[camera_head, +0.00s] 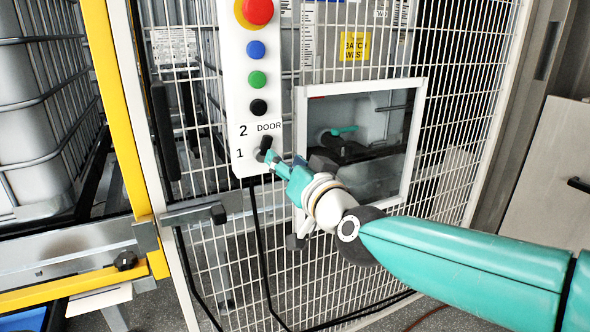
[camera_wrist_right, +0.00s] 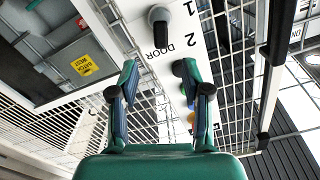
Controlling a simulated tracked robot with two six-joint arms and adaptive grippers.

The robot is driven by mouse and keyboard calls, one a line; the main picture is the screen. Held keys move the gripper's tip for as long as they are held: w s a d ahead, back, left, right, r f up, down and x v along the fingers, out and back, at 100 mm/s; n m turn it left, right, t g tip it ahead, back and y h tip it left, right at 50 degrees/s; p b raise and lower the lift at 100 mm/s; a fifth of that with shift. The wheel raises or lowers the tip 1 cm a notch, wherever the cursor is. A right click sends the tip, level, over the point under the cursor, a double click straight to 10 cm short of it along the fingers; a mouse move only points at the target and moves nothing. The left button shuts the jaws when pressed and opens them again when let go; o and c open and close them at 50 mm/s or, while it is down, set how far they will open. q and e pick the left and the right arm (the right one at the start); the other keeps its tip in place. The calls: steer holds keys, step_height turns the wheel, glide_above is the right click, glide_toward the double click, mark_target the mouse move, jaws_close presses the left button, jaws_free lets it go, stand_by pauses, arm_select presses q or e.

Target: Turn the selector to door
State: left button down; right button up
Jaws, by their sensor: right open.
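The selector (camera_head: 265,146) is a black knob with a grey base, low on the white control panel (camera_head: 242,110). It also shows in the right wrist view (camera_wrist_right: 160,24), at the top, beyond the fingers. The labels 1, 2 and DOOR stand around it. Its black handle points up the panel, its end near the word DOOR; I cannot tell its exact setting. My right gripper (camera_head: 271,159) is just below and in front of the knob. In the wrist view the right gripper (camera_wrist_right: 157,78) is open, with nothing between its fingers. My left gripper is not in view.
A red emergency button (camera_head: 257,10) and blue (camera_head: 256,49), green (camera_head: 257,79) and black (camera_head: 258,107) buttons sit above the selector. White wire mesh surrounds the panel. A framed window (camera_head: 420,120) is to the right, a yellow post (camera_head: 115,100) to the left.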

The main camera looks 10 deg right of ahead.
steer(key=shift+v, duration=1.5)
